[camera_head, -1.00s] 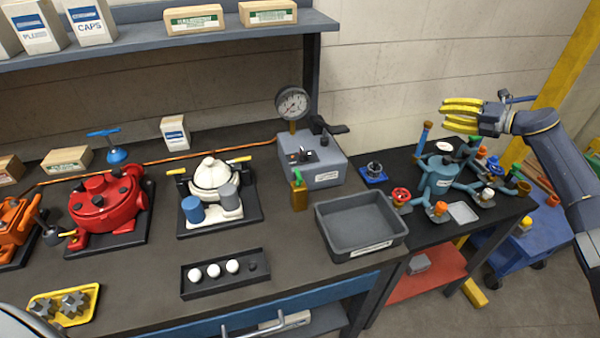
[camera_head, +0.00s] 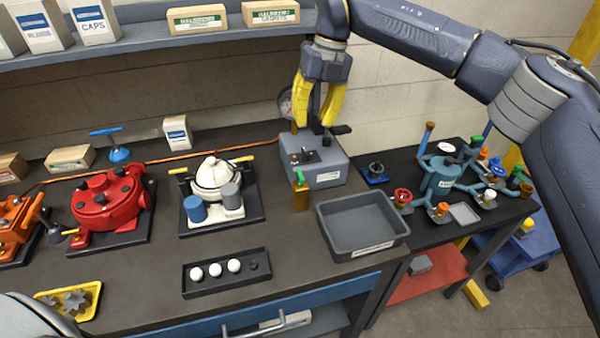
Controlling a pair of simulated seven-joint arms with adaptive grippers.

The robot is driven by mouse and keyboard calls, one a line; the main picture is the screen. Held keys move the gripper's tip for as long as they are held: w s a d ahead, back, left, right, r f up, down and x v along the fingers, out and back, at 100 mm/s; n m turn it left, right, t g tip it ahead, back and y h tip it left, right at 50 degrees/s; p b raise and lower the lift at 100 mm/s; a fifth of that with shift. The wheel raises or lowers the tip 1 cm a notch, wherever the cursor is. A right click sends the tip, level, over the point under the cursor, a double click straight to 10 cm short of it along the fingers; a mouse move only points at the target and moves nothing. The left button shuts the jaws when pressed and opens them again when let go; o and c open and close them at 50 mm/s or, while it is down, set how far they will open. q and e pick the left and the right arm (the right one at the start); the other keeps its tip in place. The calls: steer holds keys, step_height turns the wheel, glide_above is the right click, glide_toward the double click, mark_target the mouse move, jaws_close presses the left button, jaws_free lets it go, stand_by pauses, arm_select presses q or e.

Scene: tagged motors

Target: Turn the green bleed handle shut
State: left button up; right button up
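A small green handle (camera_head: 300,177) sits on top of a brass fitting (camera_head: 300,198) at the front left corner of the grey pump box (camera_head: 326,177). My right gripper (camera_head: 313,124) points down over the back of this box, with its yellow fingers apart and nothing seen between them. It is above and behind the green handle, not touching it. The fingers partly hide the pressure gauge (camera_head: 285,104). My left gripper is not in view; only a pale part of my body shows at the lower left corner.
A grey bin (camera_head: 335,244) stands just right of the brass fitting. A black lever (camera_head: 341,130) sticks out by the fingers. A blue manifold (camera_head: 440,175) with coloured valves, some green, stands at the right. A white-topped motor (camera_head: 212,175) is at the left; bench between is clear.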

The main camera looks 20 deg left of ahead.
mark_target(300, 171)
steer(key=a+f, duration=0.1)
steer(key=f, duration=0.4)
steer(key=s+a+f, duration=0.1)
steer(key=f, duration=1)
steer(key=shift+s+a+f, duration=0.2)
steer(key=shift+s+a, duration=0.15)
steer(key=shift+a, duration=0.05)
jaws_close()
